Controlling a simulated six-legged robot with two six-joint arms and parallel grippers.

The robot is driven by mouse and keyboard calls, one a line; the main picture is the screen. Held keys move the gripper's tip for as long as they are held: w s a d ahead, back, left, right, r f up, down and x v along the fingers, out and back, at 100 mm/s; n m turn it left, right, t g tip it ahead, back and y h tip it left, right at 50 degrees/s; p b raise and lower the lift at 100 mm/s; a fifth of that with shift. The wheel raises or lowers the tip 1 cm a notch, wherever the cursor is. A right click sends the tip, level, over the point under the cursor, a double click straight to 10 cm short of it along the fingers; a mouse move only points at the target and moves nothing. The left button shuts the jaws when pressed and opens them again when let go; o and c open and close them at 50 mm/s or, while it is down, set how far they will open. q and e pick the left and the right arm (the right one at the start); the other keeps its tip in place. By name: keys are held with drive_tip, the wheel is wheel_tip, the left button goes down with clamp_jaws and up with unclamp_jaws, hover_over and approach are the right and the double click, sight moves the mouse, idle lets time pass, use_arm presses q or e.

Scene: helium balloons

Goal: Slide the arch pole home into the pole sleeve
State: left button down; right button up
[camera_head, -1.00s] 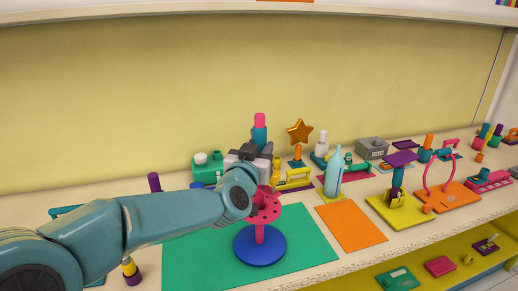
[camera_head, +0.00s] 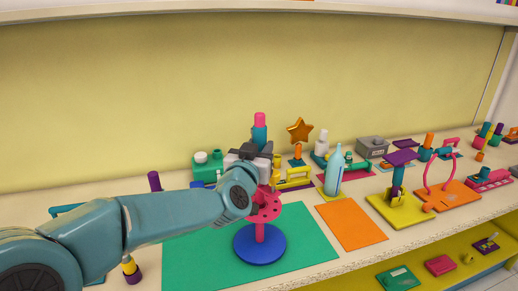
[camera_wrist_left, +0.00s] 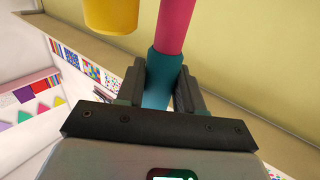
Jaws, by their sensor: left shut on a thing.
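My left gripper (camera_head: 260,148) is shut on an upright rod with a teal lower part and a pink top (camera_head: 260,119), which looks like the arch pole. In the left wrist view the rod (camera_wrist_left: 176,28) rises between the two dark fingers, which grip its teal part. The lower end is hidden by the gripper. Below and in front stands a pink holed disc (camera_head: 266,209) on a pink post with a round blue base (camera_head: 259,244). I cannot tell which piece is the pole sleeve. My right gripper is not in view.
A yellow cylinder (camera_wrist_left: 110,14) shows left of the rod in the left wrist view. The stand is on a green mat (camera_head: 312,235), with an orange mat (camera_head: 350,226) to its right. A pale blue bottle (camera_head: 333,176) and several coloured toys crowd the shelf.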

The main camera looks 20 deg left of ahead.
use_arm(q)
drive_tip(key=shift+f+b, duration=2.7)
drive_tip(key=shift+f, duration=0.4)
drive_tip(key=c, duration=0.6)
unclamp_jaws()
drive_tip(key=shift+c, duration=0.2)
drive_tip(key=s+b, duration=0.1)
drive_tip(key=s, duration=0.7)
drive_tip(key=shift+d, duration=0.15)
